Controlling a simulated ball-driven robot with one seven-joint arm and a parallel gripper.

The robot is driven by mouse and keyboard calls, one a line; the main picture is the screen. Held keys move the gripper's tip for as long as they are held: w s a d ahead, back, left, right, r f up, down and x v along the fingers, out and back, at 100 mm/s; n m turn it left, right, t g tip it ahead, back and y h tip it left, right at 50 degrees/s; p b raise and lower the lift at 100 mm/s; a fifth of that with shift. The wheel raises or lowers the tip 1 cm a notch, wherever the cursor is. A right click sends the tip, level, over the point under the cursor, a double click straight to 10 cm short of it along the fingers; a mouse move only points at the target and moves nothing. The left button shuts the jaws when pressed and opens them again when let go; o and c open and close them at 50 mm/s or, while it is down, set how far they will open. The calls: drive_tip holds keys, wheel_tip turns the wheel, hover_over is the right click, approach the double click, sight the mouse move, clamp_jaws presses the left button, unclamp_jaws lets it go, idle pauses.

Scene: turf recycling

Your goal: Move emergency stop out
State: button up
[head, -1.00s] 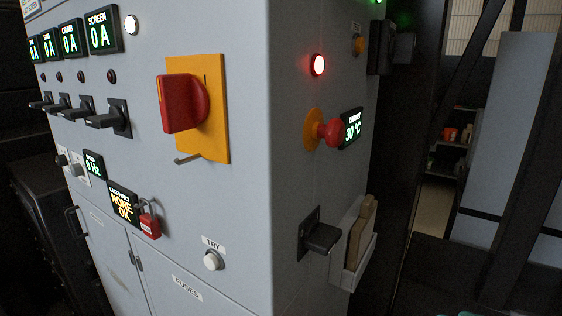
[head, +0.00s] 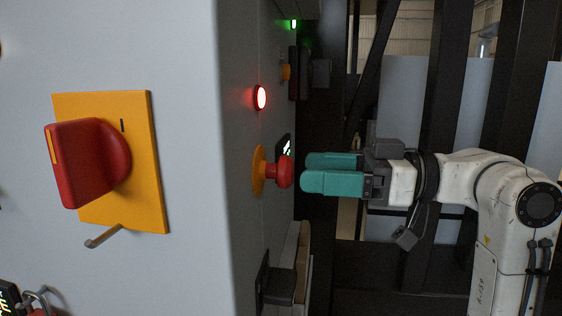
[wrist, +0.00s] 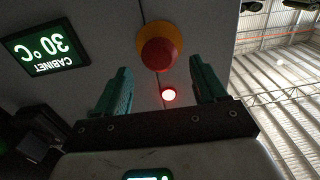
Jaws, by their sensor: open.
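The emergency stop (head: 284,172) is a red mushroom button on a round yellow-orange base, on the side face of the grey cabinet. My gripper (head: 304,172) has teal fingers and points left at the button, just short of it. The fingers are open and empty, with a small gap to the red head. In the wrist view the emergency stop (wrist: 159,50) shows above and between the two open fingertips (wrist: 160,78), red head in front of its yellow base. I see no contact with it.
A lit red lamp (head: 260,97) sits above the button. The cabinet temperature display (wrist: 45,47) is beside it. A black handle (head: 277,284) and a document holder (head: 303,262) are below. A red rotary switch (head: 88,160) on a yellow plate is on the front face.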

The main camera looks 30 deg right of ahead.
sight(294, 170)
drive_tip(key=shift+p+x, duration=0.55)
drive_tip(key=shift+x, duration=2.1)
drive_tip(key=shift+c, duration=0.2)
